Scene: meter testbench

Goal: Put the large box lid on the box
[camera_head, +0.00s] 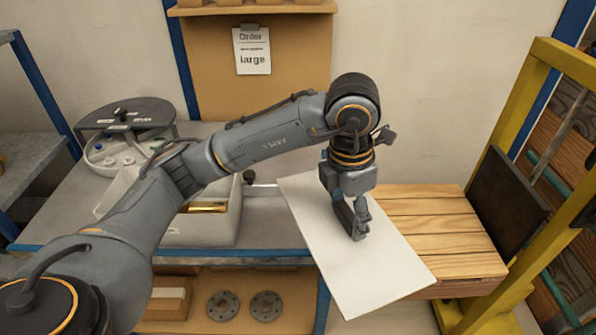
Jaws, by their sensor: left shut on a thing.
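A large flat white box lid (365,268) is in the middle right of the head view, tilted across the picture. My left gripper (357,230) reaches in from the left and points down over the lid. It is shut on the lid; the exact grip is partly hidden by the fingers. The open white box (205,228) stands on the grey bench to the left of the lid, partly covered by my left arm. A brass-coloured piece (205,207) lies inside it. My right gripper is not in view.
The grey bench (265,222) has a round tray of small parts (125,150) at the back left. A wooden slatted surface (435,225) and a yellow frame (515,110) are at the right. A sign reading "large" (253,50) hangs behind. Two metal discs sit on the lower shelf.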

